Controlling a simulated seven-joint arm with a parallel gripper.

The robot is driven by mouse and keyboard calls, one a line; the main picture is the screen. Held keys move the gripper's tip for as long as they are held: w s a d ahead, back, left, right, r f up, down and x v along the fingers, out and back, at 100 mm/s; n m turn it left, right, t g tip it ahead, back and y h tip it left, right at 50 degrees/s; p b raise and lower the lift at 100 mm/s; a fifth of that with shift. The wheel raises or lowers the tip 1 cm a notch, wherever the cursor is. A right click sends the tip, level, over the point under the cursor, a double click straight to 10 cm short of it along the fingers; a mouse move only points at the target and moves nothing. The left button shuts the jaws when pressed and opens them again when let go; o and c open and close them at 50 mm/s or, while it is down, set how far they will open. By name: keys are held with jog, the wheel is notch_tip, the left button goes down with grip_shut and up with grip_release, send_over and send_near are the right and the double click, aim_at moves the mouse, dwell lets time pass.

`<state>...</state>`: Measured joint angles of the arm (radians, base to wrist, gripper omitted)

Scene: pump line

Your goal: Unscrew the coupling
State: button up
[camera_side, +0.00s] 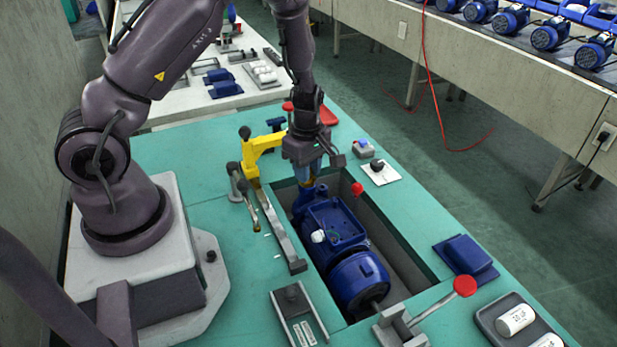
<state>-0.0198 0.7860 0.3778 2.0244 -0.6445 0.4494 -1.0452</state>
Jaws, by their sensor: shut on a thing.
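The blue pump and motor unit (335,237) lies in a recess in the teal bench top. My gripper (311,176) points down at the far end of the unit. It is shut on a part there, which I take to be the coupling. The fingers and the unit's far end hide most of that part, and its thread cannot be made out.
A yellow clamp (256,151) stands left of my gripper. A red-knobbed lever (463,287) is at the front right, near a tray with white cylinders (515,320). A blue cover (466,256) lies on the right. A switch box (363,149) stands right of my gripper.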

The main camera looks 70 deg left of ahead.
jog(key=n, duration=0.7)
grip_shut()
jog(key=n, duration=0.7)
jog(key=n, duration=0.7)
jog(key=shift+r, duration=0.1)
